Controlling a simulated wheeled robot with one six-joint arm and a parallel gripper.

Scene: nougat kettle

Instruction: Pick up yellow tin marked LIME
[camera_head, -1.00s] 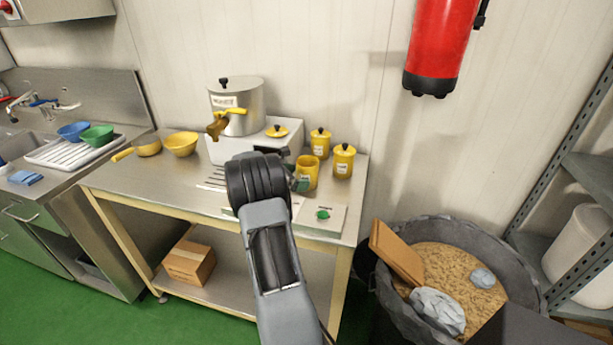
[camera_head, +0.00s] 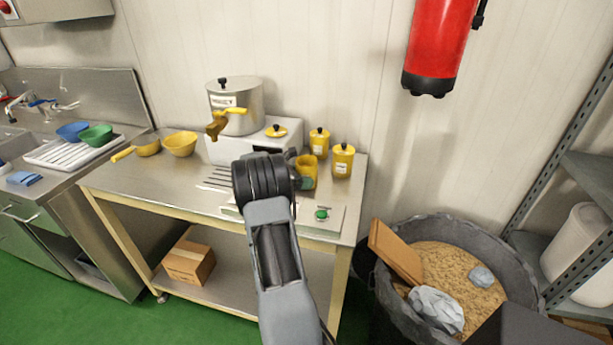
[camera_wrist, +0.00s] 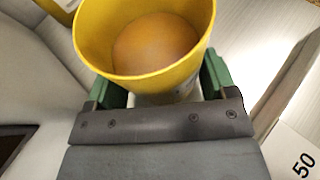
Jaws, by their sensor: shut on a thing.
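An open yellow tin (camera_head: 308,167) without a lid stands upright at the right part of the steel table. In the wrist view its yellow rim and orange-brown inside (camera_wrist: 155,45) fill the top middle. My gripper (camera_wrist: 160,85) has a green finger on each side of this tin and is shut on it. In the head view my gripper (camera_head: 304,182) is partly hidden behind my wrist. Two lidded yellow tins, one at the back (camera_head: 319,145) and one at the right (camera_head: 343,162), stand beside it. I cannot read the word on any tin label.
A bin (camera_head: 450,275) stands right.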

